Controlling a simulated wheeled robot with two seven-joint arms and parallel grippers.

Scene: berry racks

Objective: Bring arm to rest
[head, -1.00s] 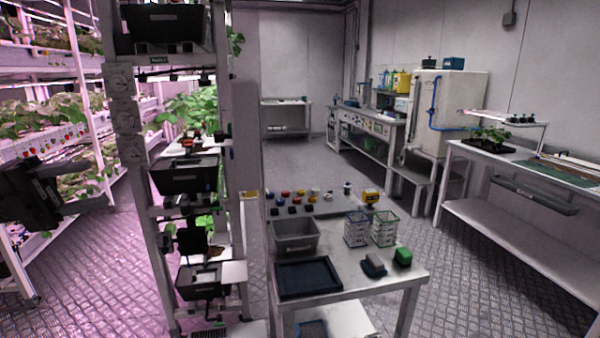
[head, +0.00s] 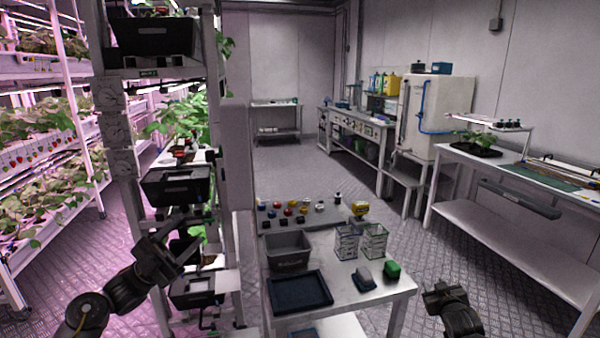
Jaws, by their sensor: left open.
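My left arm comes in from the lower left. Its dark gripper (head: 187,238) is in front of the tall rack, close to the rack's lower bins in the picture, with its jaws apart. I see nothing held between them. Whether it touches the rack I cannot tell. My right gripper (head: 443,294) shows at the lower right, beside the right edge of the work table. It is small and dark, and its finger gap is not clear.
The rack holds black bins (head: 180,187) and plants. The work table (head: 385,304) carries a grey bin (head: 289,262), a dark tray (head: 300,305), clear baskets (head: 374,243) and a green item (head: 392,270). Floor (head: 400,225) is open between the table and the right bench (head: 490,225).

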